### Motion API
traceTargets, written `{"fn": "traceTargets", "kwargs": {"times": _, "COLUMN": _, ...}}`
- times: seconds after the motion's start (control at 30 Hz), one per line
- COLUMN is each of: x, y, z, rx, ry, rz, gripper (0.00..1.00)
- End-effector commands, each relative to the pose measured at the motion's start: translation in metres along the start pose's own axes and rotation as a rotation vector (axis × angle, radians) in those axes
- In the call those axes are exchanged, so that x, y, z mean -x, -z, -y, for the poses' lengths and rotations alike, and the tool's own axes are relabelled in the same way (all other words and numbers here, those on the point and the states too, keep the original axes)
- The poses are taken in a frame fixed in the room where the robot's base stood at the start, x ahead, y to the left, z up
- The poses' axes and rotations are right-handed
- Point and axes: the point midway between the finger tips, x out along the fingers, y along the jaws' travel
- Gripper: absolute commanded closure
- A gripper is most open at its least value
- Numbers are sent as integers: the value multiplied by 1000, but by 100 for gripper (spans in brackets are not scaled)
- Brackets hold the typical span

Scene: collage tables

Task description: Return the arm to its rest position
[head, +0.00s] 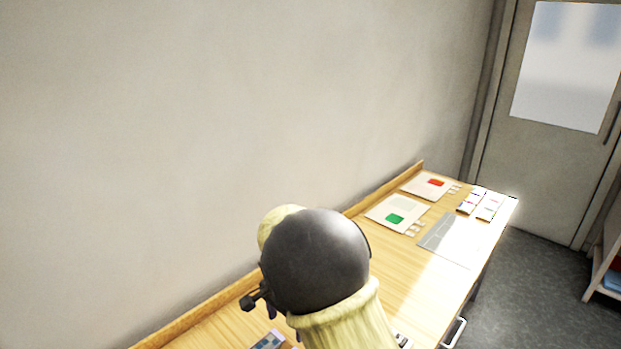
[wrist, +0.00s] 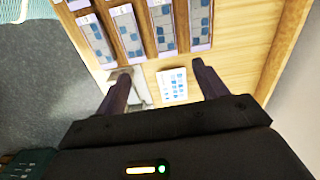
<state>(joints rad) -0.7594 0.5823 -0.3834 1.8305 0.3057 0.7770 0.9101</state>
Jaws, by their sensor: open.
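My gripper (wrist: 160,85) shows in the wrist view with its two dark fingers spread apart and nothing between them. It is above a wooden table (wrist: 235,55). A white card with blue marks (wrist: 172,86) lies on the table, seen through the gap between the fingers. In the head view my arm covers the near middle part of the table (head: 440,285), and the gripper's fingers cannot be made out there.
Several trays of blue-grey pieces (wrist: 163,25) lie side by side. A wall runs behind; a door (head: 550,150) stands beyond.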

Motion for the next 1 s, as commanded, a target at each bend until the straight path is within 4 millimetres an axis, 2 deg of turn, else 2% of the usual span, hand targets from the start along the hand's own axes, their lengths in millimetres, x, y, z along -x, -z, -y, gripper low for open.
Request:
{"fn": "traceTargets", "kwargs": {"times": 0.13, "x": 13, "y": 28, "z": -47, "rx": 76, "ry": 31, "rz": -3, "gripper": 28}}
{"fn": "traceTargets", "kwargs": {"times": 0.3, "x": 28, "y": 48, "z": -112, "rx": 232, "ry": 69, "rz": -36, "gripper": 28}}
{"fn": "traceTargets", "kwargs": {"times": 0.47, "x": 39, "y": 53, "z": -172, "rx": 394, "ry": 91, "rz": -92, "gripper": 28}}
{"fn": "traceTargets", "kwargs": {"times": 0.63, "x": 46, "y": 46, "z": -229, "rx": 569, "ry": 88, "rz": -168, "gripper": 28}}
{"fn": "traceTargets", "kwargs": {"times": 0.7, "x": 47, "y": 42, "z": -245, "rx": 628, "ry": 81, "rz": -194, "gripper": 28}}
{"fn": "traceTargets", "kwargs": {"times": 0.8, "x": 47, "y": 39, "z": -257, "rx": 681, "ry": 72, "rz": -216, "gripper": 28}}
{"fn": "traceTargets", "kwargs": {"times": 1.0, "x": 47, "y": 38, "z": -260, "rx": 697, "ry": 69, "rz": -221, "gripper": 28}}
